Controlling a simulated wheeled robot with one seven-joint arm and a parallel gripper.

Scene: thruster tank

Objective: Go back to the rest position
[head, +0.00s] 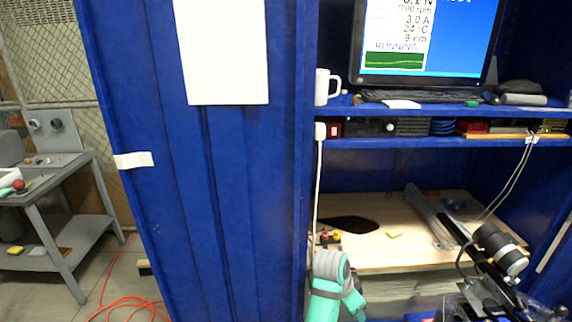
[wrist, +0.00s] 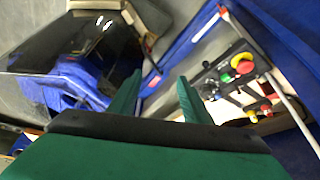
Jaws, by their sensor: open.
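My gripper (wrist: 157,92) shows in the wrist view as two green fingers, apart with nothing between them. It points down past a blue edge, between a clear-walled tank (wrist: 98,52) on the left and a control panel (wrist: 215,75) on the right. The panel carries a red mushroom button (wrist: 242,63), a green one and several red and yellow knobs. A teal and grey part of my arm shows at the bottom middle of the head view. My fingertips are not clearly visible there.
In the head view a blue cabinet wall (head: 205,200) stands on the left. A monitor (head: 430,40) and a white mug (head: 326,86) are on the upper shelf. A wooden board (head: 390,225) lies below, with a black rail assembly (head: 490,270) at right. A grey bench (head: 60,185) is at far left.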

